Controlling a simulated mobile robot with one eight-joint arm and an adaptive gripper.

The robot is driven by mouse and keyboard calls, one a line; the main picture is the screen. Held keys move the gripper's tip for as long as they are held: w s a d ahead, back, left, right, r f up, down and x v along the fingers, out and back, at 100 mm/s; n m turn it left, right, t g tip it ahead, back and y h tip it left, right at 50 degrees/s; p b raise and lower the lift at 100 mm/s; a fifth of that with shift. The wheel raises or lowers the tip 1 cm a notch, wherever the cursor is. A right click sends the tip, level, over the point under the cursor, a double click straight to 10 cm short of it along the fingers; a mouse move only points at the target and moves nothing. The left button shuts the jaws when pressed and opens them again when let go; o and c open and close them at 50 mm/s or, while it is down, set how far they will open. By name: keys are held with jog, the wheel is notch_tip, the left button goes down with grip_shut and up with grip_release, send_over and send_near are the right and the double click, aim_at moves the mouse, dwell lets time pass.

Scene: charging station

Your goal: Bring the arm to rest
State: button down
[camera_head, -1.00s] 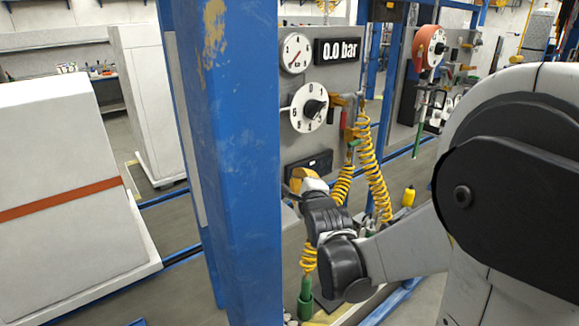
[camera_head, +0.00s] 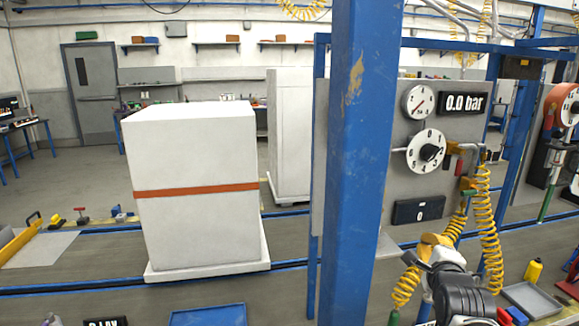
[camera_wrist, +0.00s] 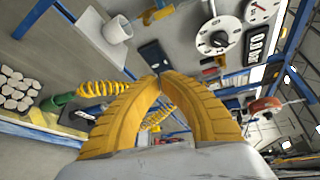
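My arm's dark grey wrist shows at the bottom right of the head view, with my yellow gripper (camera_head: 432,243) in front of the grey control panel (camera_head: 384,225). In the wrist view the two ribbed yellow fingers of my gripper (camera_wrist: 160,77) curve together and meet at the tips. Nothing is seen held between them. Behind the fingertips in the wrist view is the panel with a black box (camera_wrist: 154,54). From the head view I cannot tell how far the gripper is from the panel.
A blue post (camera_head: 358,150) stands left of the panel, close to my camera. The panel carries a numbered dial (camera_head: 426,152), a gauge (camera_head: 419,101) and a "0.0 bar" display (camera_head: 462,105). Yellow coiled hoses (camera_head: 487,225) hang beside it. A white cabinet (camera_head: 195,150) stands left.

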jog(key=s+a+f+n+g+y, duration=0.1)
jog(key=s+a+f+n+g, duration=0.1)
jog(key=s+a+n, duration=0.2)
jog(key=s+a+f+n+g+y, duration=0.1)
jog(key=s+a+n, duration=0.4)
jog(key=s+n, duration=0.6)
jog(key=s+a+f+n+g+y, duration=0.1)
jog(key=s+a+f+n+g, duration=0.2)
jog(key=s+a+n+g, duration=0.2)
jog(key=s+n, duration=0.3)
jog(key=shift+f+y, duration=0.35)
jog(key=shift+y, duration=0.05)
